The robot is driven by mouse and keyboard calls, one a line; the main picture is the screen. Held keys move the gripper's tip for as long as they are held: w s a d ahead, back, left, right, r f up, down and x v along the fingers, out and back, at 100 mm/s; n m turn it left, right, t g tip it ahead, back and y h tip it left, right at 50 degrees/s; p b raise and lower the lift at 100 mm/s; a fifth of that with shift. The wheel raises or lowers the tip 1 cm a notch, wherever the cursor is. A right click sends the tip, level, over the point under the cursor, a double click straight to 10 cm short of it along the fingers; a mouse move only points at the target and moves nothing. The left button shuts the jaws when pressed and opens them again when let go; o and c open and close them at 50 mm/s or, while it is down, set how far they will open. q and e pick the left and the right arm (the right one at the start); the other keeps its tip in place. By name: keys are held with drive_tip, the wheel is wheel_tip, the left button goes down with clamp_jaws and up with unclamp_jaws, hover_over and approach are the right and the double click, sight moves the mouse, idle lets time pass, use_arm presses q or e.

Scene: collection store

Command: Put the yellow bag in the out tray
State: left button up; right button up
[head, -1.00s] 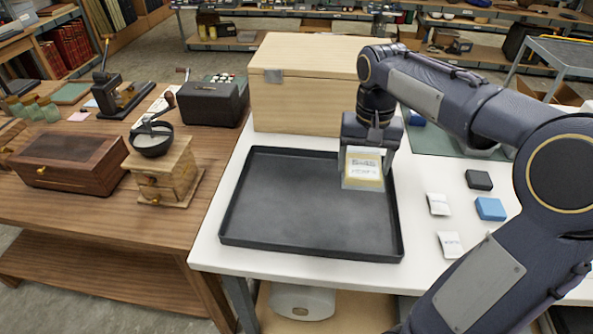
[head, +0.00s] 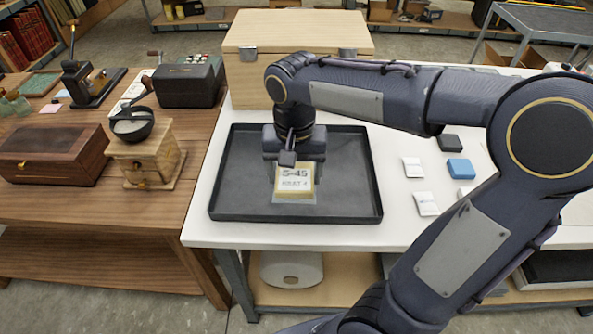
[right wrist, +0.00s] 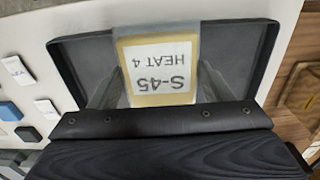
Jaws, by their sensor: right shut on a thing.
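The yellow bag (head: 293,182) has a white label reading "S-45 HEAT 4". It also shows in the right wrist view (right wrist: 158,98), between the two fingers. My right gripper (head: 294,170) is shut on it and holds it over the middle of the out tray, a black, low-rimmed tray (head: 230,195) on the white table. The tray shows behind the bag in the right wrist view (right wrist: 82,68). I cannot tell whether the bag touches the tray floor. My left gripper is in neither view.
A wooden box (head: 245,70) stands right behind the tray. White packets (head: 413,167), a blue block (head: 460,169) and a dark block (head: 450,142) lie to the tray's right. A wooden table with a coffee grinder (head: 145,160) and a brown box (head: 52,155) is at left.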

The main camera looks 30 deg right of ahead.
drive_tip(key=w, duration=0.1)
drive_tip(key=w+d+f, duration=0.2)
drive_tip(key=w, duration=0.1)
drive_tip(key=shift+d, duration=0.25)
drive_tip(key=w+f, duration=0.1)
drive_tip(key=w+d+f, duration=0.1)
drive_tip(key=f, duration=0.1)
drive_tip(key=w+d+f, duration=0.1)
drive_tip(key=f, duration=0.1)
drive_tip(key=shift+w+d+p, duration=0.15)
drive_tip(key=shift+w+p, duration=0.2)
drive_tip(key=shift+p, duration=0.05)
drive_tip(key=shift+w+d+f, duration=0.2)
drive_tip(key=shift+w+f, duration=0.1)
drive_tip(key=shift+f, duration=0.15)
drive_tip(key=shift+w+f, duration=0.1)
drive_tip(key=shift+f, duration=1.55)
drive_tip(key=shift+f, duration=0.15)
drive_tip(key=o, duration=1)
